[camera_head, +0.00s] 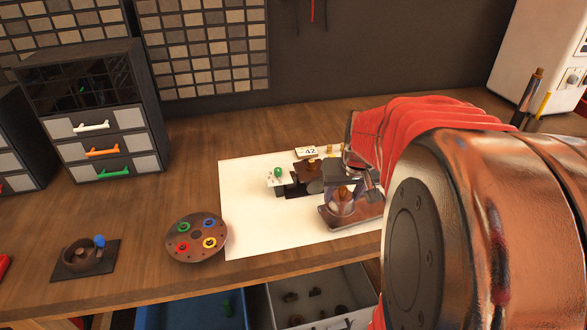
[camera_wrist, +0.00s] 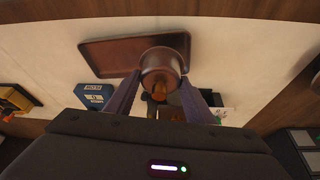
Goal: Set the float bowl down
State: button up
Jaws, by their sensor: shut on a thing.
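The float bowl (camera_wrist: 160,62) is a round, brownish metal cup with an orange-brown piece at its near side. In the wrist view it sits between the two fingers of my gripper (camera_wrist: 160,88), which is shut on it. In the head view the float bowl (camera_head: 341,208) shows at the brown rectangular tray (camera_head: 364,213), beneath my arm. The tray (camera_wrist: 106,57) also shows in the wrist view, with the bowl overlapping its right part. I cannot tell whether the bowl touches the tray. In the head view my arm hides part of my gripper (camera_head: 343,190).
A white mat (camera_head: 243,220) lies under the tray. A round disc with coloured rings (camera_head: 197,238) is at the mat's left edge. Open bins (camera_head: 262,306) are below the front edge.

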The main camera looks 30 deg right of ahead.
aim_at(343, 200)
jog(key=shift+f, duration=0.1)
jog(key=shift+f, duration=1.75)
jog(key=o, duration=0.8)
jog(key=shift+o, duration=0.2)
jog(key=shift+r, duration=0.1)
jog(key=v, duration=1.1)
jog(key=shift+s+a+r, duration=0.15)
jog(key=shift+s+r, duration=0.1)
jog(key=shift+r, duration=0.1)
